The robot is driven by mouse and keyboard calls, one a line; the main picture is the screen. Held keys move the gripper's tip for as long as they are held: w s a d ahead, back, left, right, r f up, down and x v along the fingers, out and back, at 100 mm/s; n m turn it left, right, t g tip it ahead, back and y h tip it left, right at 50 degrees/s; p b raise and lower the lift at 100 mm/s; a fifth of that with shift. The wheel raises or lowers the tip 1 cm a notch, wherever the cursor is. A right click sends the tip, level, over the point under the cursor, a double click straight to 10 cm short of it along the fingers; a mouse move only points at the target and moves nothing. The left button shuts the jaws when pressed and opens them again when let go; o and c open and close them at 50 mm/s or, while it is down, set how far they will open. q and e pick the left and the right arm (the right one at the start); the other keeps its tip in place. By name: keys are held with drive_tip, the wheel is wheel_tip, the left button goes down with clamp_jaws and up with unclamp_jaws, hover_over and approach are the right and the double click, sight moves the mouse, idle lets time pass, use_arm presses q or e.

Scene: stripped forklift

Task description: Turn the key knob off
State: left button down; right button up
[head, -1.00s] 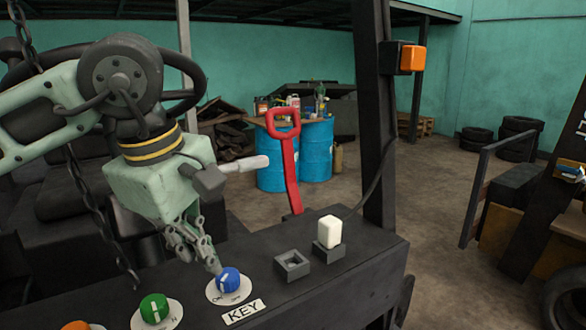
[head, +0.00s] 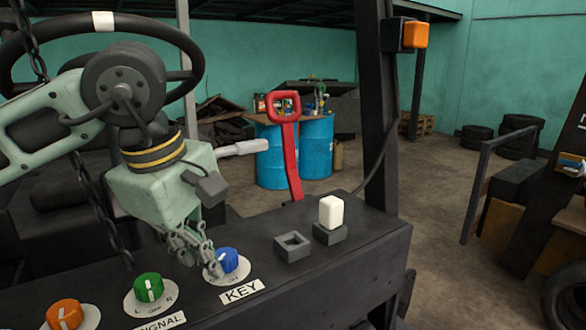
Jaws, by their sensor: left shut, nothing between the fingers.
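The blue key knob (head: 227,260) sits on a round white plate on the dark panel, just above the KEY label (head: 242,291). A white mark shows on its top; the plate's lettering is partly hidden, so I cannot read its setting. My left gripper (head: 211,272) is shut and empty, pointing down at the left side of the knob. Its fingertips are at the knob's edge and cover part of the plate; I cannot tell whether they touch it. My right gripper is not in view.
A green knob (head: 148,288) and an orange knob (head: 64,314) sit to the left on the panel. An empty square socket (head: 293,246) and a white block switch (head: 331,213) are to the right. A red lever (head: 290,150) and a black steering wheel (head: 188,80) rise behind.

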use_arm(q)
drive_tip(key=shift+w+d, duration=0.2)
drive_tip(key=shift+d, duration=0.15)
idle(0.4)
idle(0.4)
drive_tip(key=shift+s+d+f, duration=0.1)
drive_tip(key=shift+f, duration=0.05)
drive_tip(key=shift+s+d+b, duration=0.15)
drive_tip(key=shift+d+b, duration=0.05)
drive_tip(key=shift+b, duration=0.1)
drive_tip(key=shift+s+d, duration=0.3)
drive_tip(key=shift+d, duration=0.3)
drive_tip(key=shift+s+f+b, duration=0.15)
drive_tip(key=shift+s+b, duration=0.2)
drive_tip(key=shift+b, duration=0.1)
wheel_tip(320, 180, up, 7)
drive_tip(key=p, duration=0.4)
drive_tip(key=shift+w+f+p, duration=0.15)
drive_tip(key=shift+f+p, duration=0.05)
drive_tip(key=shift+p, duration=0.15)
